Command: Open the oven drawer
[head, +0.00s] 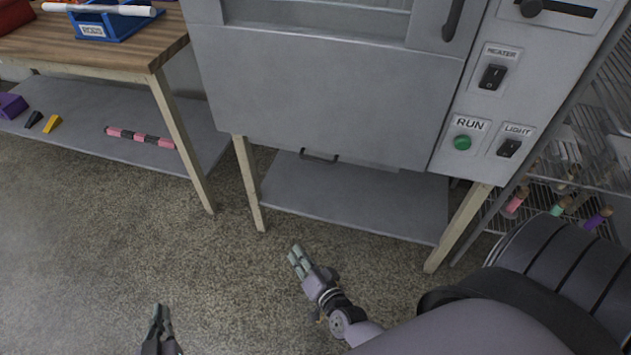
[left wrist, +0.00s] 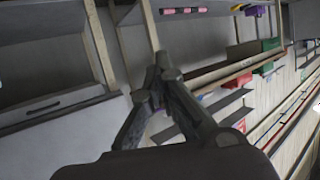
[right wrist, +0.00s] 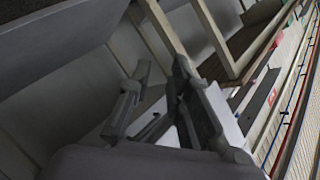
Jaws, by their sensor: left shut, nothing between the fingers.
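The oven (head: 320,90) is a large grey cabinet on pale legs, in the upper middle of the head view. The oven drawer shows as a thin grey edge (head: 368,165) under its body, with a dark bar handle (head: 319,157). The drawer looks shut. My left gripper (head: 158,310) is shut and empty above the floor, well to the lower left of the handle. It fills the middle of the left wrist view (left wrist: 160,68). My right gripper (head: 297,258) is nearer, below the handle and apart from it. Its fingers stand apart and empty in the right wrist view (right wrist: 160,75).
A grey lower shelf (head: 350,200) spans the oven's legs below the drawer. A wooden table (head: 110,48) with a blue bin (head: 118,24) stands at the left. A wire rack (head: 590,190) stands at the right. The floor (head: 80,240) in front is clear.

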